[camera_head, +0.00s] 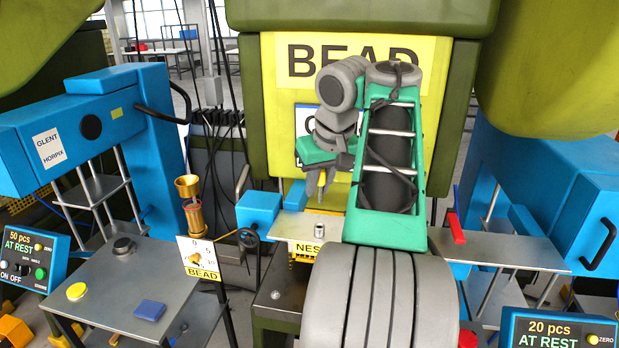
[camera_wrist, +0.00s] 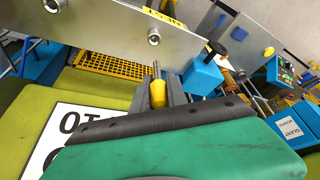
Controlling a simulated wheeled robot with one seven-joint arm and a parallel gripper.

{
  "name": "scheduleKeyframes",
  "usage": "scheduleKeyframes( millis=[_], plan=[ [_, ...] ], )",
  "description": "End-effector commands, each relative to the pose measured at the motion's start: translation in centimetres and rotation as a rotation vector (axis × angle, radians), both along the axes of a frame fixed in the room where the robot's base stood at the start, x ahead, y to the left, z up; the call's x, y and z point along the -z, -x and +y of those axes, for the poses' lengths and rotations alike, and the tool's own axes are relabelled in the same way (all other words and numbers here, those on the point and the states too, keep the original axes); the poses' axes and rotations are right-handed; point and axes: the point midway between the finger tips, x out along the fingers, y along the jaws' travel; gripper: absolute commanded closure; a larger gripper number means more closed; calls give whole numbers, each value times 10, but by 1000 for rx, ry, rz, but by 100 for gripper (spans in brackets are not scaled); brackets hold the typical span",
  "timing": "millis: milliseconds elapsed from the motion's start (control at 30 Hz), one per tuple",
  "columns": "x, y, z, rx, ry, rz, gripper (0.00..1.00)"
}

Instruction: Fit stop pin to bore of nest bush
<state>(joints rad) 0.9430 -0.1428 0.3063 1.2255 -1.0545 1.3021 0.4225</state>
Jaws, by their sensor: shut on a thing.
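My gripper (camera_head: 321,182) is shut on the stop pin, which has a yellow body (camera_head: 321,178) and hangs above the front plate in the head view. In the wrist view the stop pin (camera_wrist: 157,90) stands between my gripper's fingers (camera_wrist: 160,98), with its thin grey end pointing toward the plate. The nest bush (camera_head: 319,230) is a short metal cylinder on the plate marked NEST. In the wrist view the likely nest bush (camera_wrist: 154,36) shows a dark bore beside the yellow label. The pin is apart from the bush.
The grey nest plate (camera_head: 291,226) has blue blocks (camera_head: 258,212) at its left. A red bar (camera_head: 456,228) lies to the right of my arm. A brass cup on a post (camera_head: 188,188) stands left. The wrist view shows a second round fitting (camera_wrist: 52,5) and yellow mesh (camera_wrist: 112,64).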

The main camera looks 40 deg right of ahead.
Motion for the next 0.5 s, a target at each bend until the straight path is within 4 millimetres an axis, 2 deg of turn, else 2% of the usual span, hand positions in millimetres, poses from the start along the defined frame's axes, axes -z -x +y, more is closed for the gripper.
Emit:
scheduleKeyframes(
  millis=[400, 500],
  plan=[
    [-1, 3, 1, -2, 0, -1, 100],
    [9, 3, 1, -4, 0, 0, 100]
  ],
)
